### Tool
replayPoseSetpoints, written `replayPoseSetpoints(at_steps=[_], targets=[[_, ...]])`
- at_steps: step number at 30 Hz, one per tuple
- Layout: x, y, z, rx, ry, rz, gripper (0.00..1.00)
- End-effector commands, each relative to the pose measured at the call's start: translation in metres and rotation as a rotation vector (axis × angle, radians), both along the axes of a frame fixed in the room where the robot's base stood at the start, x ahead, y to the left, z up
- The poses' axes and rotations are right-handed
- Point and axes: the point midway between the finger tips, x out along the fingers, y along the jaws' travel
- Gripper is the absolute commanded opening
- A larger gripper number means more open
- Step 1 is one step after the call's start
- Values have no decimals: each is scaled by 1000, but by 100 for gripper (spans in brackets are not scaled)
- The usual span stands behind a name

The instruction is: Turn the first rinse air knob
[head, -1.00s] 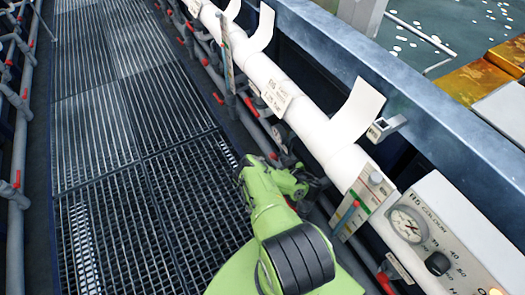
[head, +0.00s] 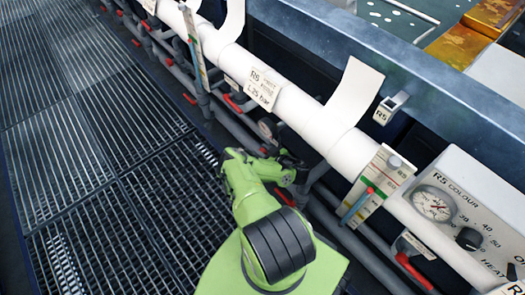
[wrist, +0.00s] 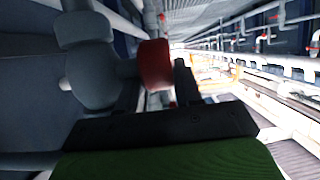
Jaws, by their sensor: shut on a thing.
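A red knob (wrist: 155,65) sits on a grey pipe fitting (wrist: 92,70) in the wrist view. My gripper (wrist: 156,82) is shut on this red knob, with its dark finger along the knob's right side. In the head view my gripper (head: 298,170) is a small dark shape at the end of my green arm, low beside the white pipe. The knob it holds cannot be made out there, as my arm and the shadow hide it.
A thick white pipe (head: 285,105) with tags runs diagonally above the grey pipes and red handles. A gauge panel marked R5 (head: 470,215) and a flow meter (head: 378,185) stand at right. The grated walkway (head: 90,150) at left is clear.

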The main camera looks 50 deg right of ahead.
Motion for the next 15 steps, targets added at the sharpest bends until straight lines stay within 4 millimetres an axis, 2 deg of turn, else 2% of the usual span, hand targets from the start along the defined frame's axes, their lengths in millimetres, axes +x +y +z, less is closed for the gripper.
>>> replayPoseSetpoints(at_steps=[4,9,15], targets=[[-1,0,-1,-1,-30,-1,4],[-4,0,-2,-33,-186,-5,4],[-5,1,-2,-60,-266,-1,4]])
